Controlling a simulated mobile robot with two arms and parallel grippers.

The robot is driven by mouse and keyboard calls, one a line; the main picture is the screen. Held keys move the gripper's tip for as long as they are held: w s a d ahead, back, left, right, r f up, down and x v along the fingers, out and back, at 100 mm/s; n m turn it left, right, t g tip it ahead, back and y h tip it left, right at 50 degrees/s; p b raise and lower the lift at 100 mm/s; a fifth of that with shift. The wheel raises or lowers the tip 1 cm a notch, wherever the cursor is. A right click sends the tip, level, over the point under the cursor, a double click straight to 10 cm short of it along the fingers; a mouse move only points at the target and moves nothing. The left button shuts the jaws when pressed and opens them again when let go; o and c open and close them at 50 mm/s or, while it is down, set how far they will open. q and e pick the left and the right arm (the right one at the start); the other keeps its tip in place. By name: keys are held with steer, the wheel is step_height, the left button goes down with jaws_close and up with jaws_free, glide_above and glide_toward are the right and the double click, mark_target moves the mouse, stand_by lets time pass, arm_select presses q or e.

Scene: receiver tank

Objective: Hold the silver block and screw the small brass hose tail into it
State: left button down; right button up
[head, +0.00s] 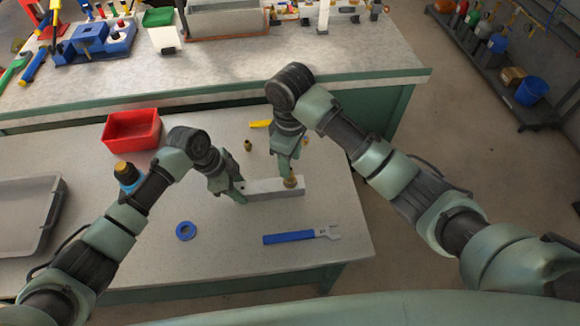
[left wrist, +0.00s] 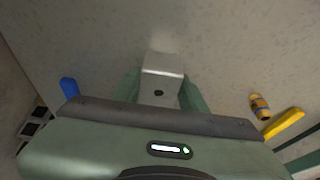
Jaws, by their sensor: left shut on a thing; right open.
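The silver block (head: 269,187) is a long grey bar lying along the table. My left gripper (head: 239,190) is shut on its left end. In the left wrist view the block (left wrist: 162,65) sits between my left fingers, with a dark hole in its face. A brass hose tail (head: 290,182) stands at the block's right end; how deep it sits is too small to tell. My right gripper (head: 288,170) is open right above and around its top, pointing down. Another brass fitting (head: 248,145) stands on the table behind the block; I cannot tell which is the smaller.
A blue-handled spanner (head: 290,237) and a blue ring (head: 186,231) lie in front of the block. A red bin (head: 132,130), a grey tray (head: 27,213) and a blue bottle with a brown cap (head: 127,174) are to the left. A yellow tool (head: 260,124) lies behind.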

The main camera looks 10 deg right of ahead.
steer(key=shift+r, duration=0.95)
arm_select(q)
steer(key=c, duration=0.7)
jaws_free()
